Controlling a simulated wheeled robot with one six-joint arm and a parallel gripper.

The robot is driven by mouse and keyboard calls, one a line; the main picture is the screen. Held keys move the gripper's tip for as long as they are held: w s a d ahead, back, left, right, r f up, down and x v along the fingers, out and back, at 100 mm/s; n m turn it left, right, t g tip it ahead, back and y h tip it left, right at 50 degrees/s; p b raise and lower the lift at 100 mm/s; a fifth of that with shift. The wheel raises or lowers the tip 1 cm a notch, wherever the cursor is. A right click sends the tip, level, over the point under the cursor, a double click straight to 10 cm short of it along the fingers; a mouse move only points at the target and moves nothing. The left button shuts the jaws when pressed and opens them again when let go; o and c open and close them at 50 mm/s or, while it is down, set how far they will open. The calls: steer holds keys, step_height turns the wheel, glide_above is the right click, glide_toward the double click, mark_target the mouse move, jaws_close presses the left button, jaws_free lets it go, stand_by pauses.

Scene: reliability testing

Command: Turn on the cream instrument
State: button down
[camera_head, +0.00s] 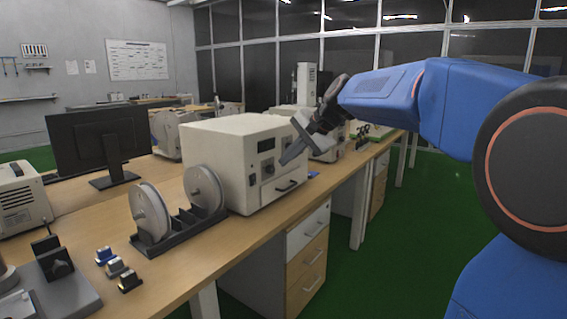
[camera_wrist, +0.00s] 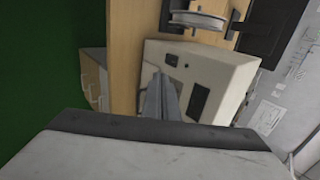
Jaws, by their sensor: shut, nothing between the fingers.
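The cream instrument (camera_head: 223,153) is a box on the wooden bench, in the middle of the head view. Its front face has a dark display, small dark controls and a handle (camera_head: 287,186) low down. My gripper (camera_head: 286,160) is shut and empty, with its tips close in front of the control area of that face. Whether the tips touch the face cannot be told. In the wrist view the cream instrument (camera_wrist: 222,75) lies beyond my shut gripper fingers (camera_wrist: 155,78). A dark control (camera_wrist: 172,60) and a dark display (camera_wrist: 199,100) show on either side of the fingers.
A rack with two reels (camera_head: 150,220) stands left of the instrument. A black monitor (camera_head: 97,140) is behind it. Small blocks (camera_head: 116,267) lie near the bench front. Drawers (camera_head: 306,247) are below the bench. Green floor (camera_head: 400,250) is open on the right.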

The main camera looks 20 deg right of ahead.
mark_target(254, 180)
steer(key=shift+s+d+f, duration=0.1)
steer(key=shift+d+f, duration=0.05)
steer(key=shift+f, duration=0.55)
steer(key=shift+f, duration=0.1)
steer(key=shift+w+a+r+x, duration=0.2)
steer(key=shift+w+r+x, duration=0.1)
steer(key=shift+x, duration=1.85)
steer(key=shift+w+a+r+x, duration=0.15)
steer(key=shift+r+x, duration=0.1)
steer(key=shift+x, duration=1.95)
steer(key=shift+w+a+r+x, duration=0.2)
steer(key=shift+w+r+x, duration=0.1)
steer(key=shift+x, duration=1.85)
